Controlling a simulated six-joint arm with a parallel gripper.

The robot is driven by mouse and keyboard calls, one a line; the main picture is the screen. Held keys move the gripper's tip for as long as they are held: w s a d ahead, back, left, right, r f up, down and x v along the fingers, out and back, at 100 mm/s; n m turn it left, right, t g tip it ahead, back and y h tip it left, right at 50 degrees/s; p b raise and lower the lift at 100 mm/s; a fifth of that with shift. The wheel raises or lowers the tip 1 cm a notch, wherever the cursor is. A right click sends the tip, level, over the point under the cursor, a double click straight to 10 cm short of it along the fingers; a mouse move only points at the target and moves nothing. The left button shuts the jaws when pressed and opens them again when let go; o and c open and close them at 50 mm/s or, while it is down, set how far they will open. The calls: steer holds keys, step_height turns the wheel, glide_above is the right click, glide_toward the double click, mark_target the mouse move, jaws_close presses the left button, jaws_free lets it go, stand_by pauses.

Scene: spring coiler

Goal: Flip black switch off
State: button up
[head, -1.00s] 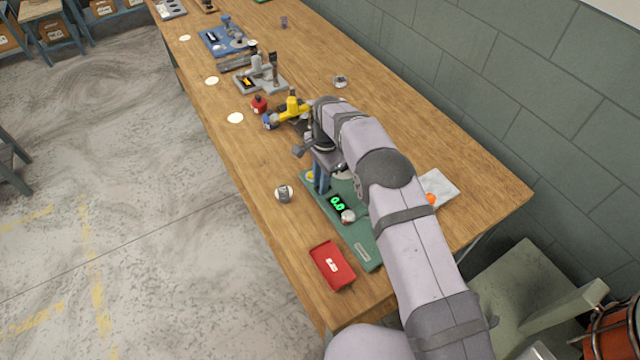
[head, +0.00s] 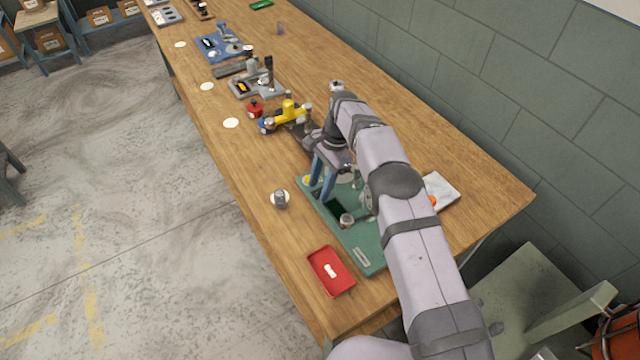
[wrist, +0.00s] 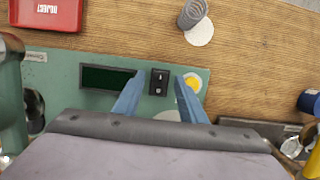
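In the head view my gripper (head: 322,192) is low over the far left part of the plate, and the switch is hidden.
A red tray (head: 331,271) lies near the table's front edge. A metal coil (head: 280,199) stands on a white disc left of the plate. A yellow round button (wrist: 193,82) is just right of the right finger. A yellow and blue fixture (head: 288,115) stands beyond my gripper.

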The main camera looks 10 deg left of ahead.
steer(key=b+v, duration=0.1)
steer(key=v, duration=0.4)
steer(key=shift+w+r+b, duration=0.1)
steer(key=shift+r+b, duration=0.2)
steer(key=shift+v, duration=0.85)
